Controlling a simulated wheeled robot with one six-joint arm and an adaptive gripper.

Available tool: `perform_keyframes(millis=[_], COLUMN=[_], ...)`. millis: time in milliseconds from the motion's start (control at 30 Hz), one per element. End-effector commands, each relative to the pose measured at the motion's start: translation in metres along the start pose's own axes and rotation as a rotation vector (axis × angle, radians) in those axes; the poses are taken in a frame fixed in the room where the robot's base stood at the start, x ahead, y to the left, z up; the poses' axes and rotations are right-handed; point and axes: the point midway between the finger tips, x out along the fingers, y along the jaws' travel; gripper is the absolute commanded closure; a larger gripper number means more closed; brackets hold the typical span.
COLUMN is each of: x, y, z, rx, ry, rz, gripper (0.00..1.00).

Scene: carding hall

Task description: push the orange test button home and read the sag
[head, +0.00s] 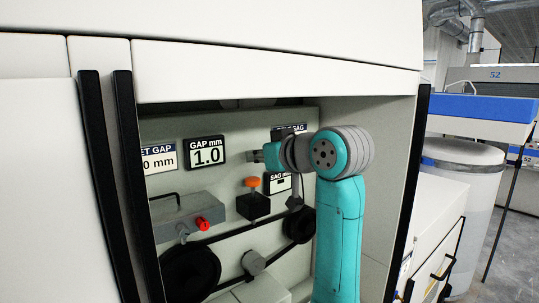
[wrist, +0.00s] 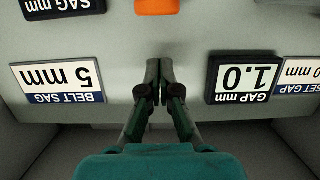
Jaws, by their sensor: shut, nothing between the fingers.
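The orange test button (head: 252,182) stands up from a black box (head: 253,206) on the panel inside the open bay. Part of it shows at the top edge of the wrist view (wrist: 157,6). My gripper (wrist: 158,75) is shut and empty, its tips apart from the button. In the head view my gripper (head: 256,156) is above the button, partly hidden by my wrist. The SAG mm display (head: 281,184) is right of the button, partly hidden by my arm; it seems to show a dash. In the wrist view only its label edge shows (wrist: 60,6).
The GAP mm display (head: 205,152) reads 1.0. A SET GAP card (head: 159,159) is at left. Below are a grey box with a red knob (head: 203,224) and belt pulleys (head: 190,272). Black-edged door frames (head: 125,160) flank the bay.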

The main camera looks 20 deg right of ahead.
Motion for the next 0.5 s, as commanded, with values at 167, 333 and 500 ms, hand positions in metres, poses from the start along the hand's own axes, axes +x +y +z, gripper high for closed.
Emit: perform_keyframes(millis=[167, 333, 500], x=[0.004, 0.006, 0.006], y=[0.001, 0.001, 0.001], z=[0.026, 0.035, 0.037], rx=[0.002, 0.000, 0.000], ry=[-0.003, -0.001, -0.001], rz=[0.001, 0.001, 0.001], gripper=[1.00, 1.00, 1.00])
